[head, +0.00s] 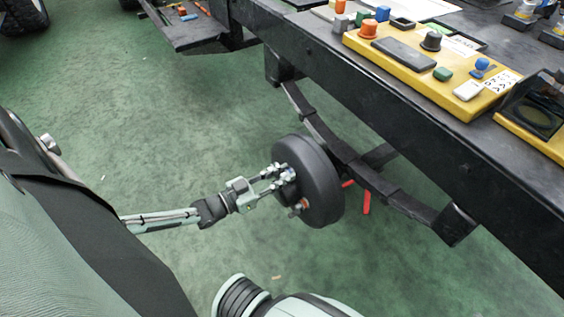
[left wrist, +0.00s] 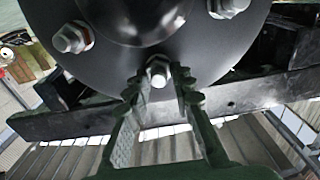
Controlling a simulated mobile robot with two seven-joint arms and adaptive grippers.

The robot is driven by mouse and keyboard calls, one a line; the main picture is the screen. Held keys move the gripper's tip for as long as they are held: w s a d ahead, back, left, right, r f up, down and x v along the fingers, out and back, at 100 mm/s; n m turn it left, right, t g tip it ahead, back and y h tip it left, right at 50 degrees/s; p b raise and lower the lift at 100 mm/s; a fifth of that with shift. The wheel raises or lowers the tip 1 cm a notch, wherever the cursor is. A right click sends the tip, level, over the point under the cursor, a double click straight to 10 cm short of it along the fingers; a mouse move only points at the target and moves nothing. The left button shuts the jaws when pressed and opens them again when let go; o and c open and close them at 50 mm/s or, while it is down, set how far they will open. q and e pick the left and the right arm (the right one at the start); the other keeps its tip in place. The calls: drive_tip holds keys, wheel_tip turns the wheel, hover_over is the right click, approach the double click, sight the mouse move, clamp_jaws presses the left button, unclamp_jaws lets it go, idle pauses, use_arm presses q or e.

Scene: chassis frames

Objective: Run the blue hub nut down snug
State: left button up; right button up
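The black round hub drum (head: 322,180) hangs under the dark chassis, with several studs and nuts on its face. A small blue patch (head: 290,174), perhaps the blue hub nut, shows close to the tips of my left gripper (head: 276,180). In the left wrist view, my left gripper (left wrist: 160,88) has its fingers apart, one on each side of a silver-looking hex nut or stud end (left wrist: 158,70). I cannot tell whether they touch it, and no blue shows on it there. Another nut, with a reddish ring (left wrist: 72,37), sits at upper left. My right gripper is out of view.
The black chassis rail (head: 420,130) runs diagonally above the hub, with a curved spring (head: 345,150) below it. A yellow panel (head: 405,70) with coloured knobs lies on top. A red-orange part (head: 366,197) shows behind the drum. Green floor (head: 150,130) is open at left.

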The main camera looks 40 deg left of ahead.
use_arm(q)
clamp_jaws()
